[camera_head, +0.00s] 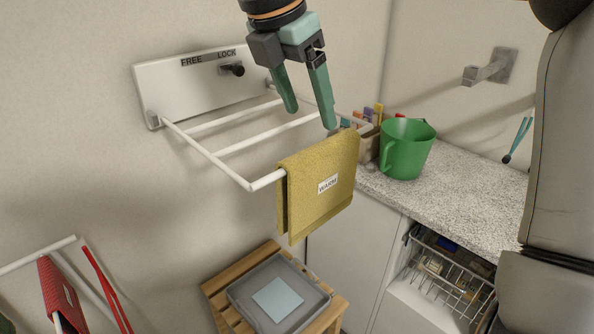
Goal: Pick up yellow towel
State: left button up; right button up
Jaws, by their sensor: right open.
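The yellow towel (315,195) hangs folded over the front bar of a white wall rack (240,150), with a small white label reading "WARM" on its face. My right gripper (310,116) comes down from the top of the picture with its two green fingers spread apart and nothing between them. Its fingertips appear just above and behind the towel's top fold; I cannot tell whether the right finger touches it. My left gripper is not in view.
A plate marked FREE and LOCK (195,85) with a black knob backs the rack. A green mug (406,150) stands on the speckled counter (455,185). Below are a grey tray (238,296) on a wooden stool and a wire basket (450,275). A red cloth (62,298) hangs lower left.

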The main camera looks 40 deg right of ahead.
aim_at(322, 145)
jog(key=shift+s, duration=0.1)
jog(key=b+x, duration=0.1)
jog(key=x, duration=0.5)
jog(key=shift+s+d+f, duration=0.15)
jog(key=shift+s, duration=0.05)
jog(key=x, duration=0.5)
jog(key=shift+f, duration=0.25)
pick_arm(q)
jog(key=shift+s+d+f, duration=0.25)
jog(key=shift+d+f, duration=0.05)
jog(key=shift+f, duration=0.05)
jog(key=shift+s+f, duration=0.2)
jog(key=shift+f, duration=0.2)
pick_arm(e)
jog(key=shift+f, duration=0.15)
pick_arm(q)
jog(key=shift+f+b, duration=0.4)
jog(key=shift+b, duration=0.25)
pick_arm(e)
jog(key=shift+f, duration=0.15)
jog(key=shift+c, duration=0.4)
grip_shut()
